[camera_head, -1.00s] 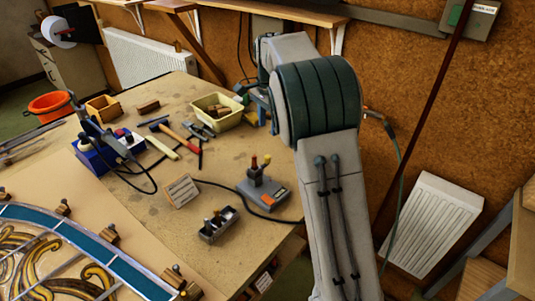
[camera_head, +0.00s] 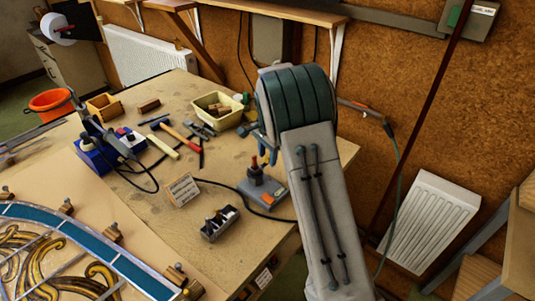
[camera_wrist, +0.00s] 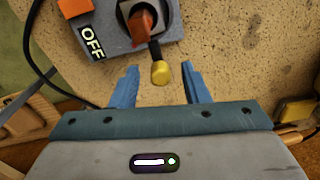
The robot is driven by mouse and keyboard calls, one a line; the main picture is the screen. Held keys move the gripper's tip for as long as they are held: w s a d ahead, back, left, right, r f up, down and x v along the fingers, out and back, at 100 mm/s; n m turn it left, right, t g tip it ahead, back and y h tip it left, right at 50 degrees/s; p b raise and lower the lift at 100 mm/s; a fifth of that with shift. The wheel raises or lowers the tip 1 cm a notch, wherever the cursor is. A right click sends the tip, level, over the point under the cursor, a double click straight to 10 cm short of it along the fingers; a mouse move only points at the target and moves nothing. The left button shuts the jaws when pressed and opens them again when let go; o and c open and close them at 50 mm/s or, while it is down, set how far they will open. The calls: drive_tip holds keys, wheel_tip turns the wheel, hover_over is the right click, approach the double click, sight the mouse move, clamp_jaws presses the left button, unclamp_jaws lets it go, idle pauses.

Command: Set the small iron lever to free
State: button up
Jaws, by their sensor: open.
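A grey control box (camera_head: 256,197) with an orange patch stands on the bench; a red-tipped lever (camera_head: 255,164) rises from it. In the wrist view the box (camera_wrist: 115,40) shows an OFF label, an orange-red knob (camera_wrist: 142,24) and a short dark lever (camera_wrist: 155,50) with a yellow tip (camera_wrist: 160,73). I cannot tell which lever is the small iron one. My gripper (camera_wrist: 157,75) is open, its blue fingers on either side of the yellow tip, with gaps between. In the head view my gripper (camera_head: 268,152) is partly hidden by my arm.
A yellow-green bin (camera_head: 219,109) and hand tools lie farther back. The leaded panel (camera_head: 75,250) fills the front left.

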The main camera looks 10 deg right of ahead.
clamp_jaws()
drive_tip(key=shift+w, duration=0.15)
drive_tip(key=a+n, duration=0.1)
drive_tip(key=n, duration=0.1)
drive_tip(key=w+a+n+b, duration=0.1)
drive_tip(key=n, duration=0.2)
drive_tip(key=a+n+b, duration=0.1)
drive_tip(key=n, duration=0.1)
drive_tip(key=shift+w, duration=0.4)
drive_tip(key=shift+s+a+n+b, duration=0.15)
drive_tip(key=shift+a+n, duration=0.5)
drive_tip(key=shift+n, duration=0.7)
drive_tip(key=shift+w+a+n+b, duration=0.1)
drive_tip(key=shift+a+n, duration=0.5)
drive_tip(key=shift+n, duration=0.7)
drive_tip(key=shift+s+a+n+b, duration=0.15)
drive_tip(key=shift+a+n, duration=0.5)
drive_tip(key=shift+n, duration=0.7)
